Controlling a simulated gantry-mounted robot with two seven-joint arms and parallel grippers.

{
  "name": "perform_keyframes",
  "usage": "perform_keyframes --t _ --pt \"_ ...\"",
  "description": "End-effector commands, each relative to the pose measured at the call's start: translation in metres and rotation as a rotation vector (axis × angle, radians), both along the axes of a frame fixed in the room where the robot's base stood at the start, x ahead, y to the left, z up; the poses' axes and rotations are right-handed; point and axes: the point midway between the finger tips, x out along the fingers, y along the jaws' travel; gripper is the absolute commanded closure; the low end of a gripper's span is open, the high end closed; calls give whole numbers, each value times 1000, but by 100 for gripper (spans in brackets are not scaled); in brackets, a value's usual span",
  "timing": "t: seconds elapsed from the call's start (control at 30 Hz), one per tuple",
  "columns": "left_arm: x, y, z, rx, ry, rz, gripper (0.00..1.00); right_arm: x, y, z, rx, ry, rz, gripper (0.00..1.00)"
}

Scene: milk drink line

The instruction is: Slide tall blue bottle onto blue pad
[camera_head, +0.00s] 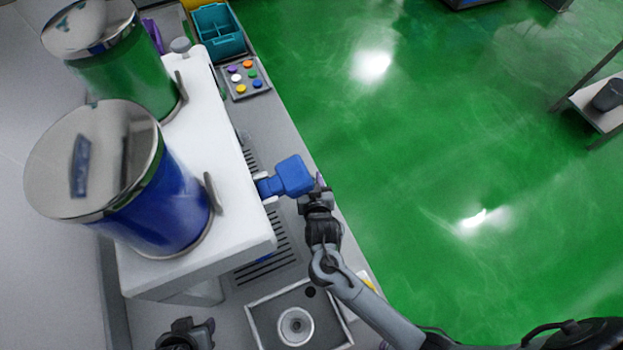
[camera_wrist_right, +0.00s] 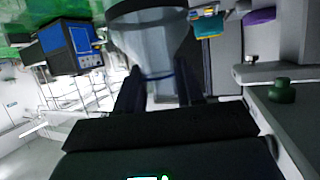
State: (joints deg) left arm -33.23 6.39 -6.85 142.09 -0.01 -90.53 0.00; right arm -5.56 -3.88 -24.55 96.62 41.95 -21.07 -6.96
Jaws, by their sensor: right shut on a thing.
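My right gripper (camera_head: 318,197) is at the front of the white dispenser, beside a blue block-shaped part (camera_head: 292,176) with a narrower blue neck. I cannot tell whether that is the tall blue bottle or a part of the dispenser. In the right wrist view my right gripper (camera_wrist_right: 160,88) is shut on a pale, see-through grey-blue vessel (camera_wrist_right: 150,45) with a dark blue band, its far end out of frame. A dark gripper-like part (camera_head: 185,335), likely my left gripper, shows at the bottom edge; its jaws are unclear. No sure blue pad shows; a small blue disc (camera_head: 257,83) is on a tray.
The white dispenser (camera_head: 215,165) carries a blue tank (camera_head: 165,200) and a green tank (camera_head: 130,75). A slotted drip grate (camera_head: 270,262) lies below it. A square basin (camera_head: 255,310) is at the front. The tray of coloured discs (camera_head: 229,90) and a teal bin (camera_head: 222,45) stand at the back.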

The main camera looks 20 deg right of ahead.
Motion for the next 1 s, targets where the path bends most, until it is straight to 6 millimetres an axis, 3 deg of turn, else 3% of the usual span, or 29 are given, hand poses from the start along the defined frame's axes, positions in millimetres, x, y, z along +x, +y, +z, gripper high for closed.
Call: perform_keyframes --t 0.5,1.0 --pt "0 2 18 10 1 -7 57 -16 49 2 1 2 1 92" --pt "0 2 19 11 -1 -8 57 -19 56 1 0 0 1 92"
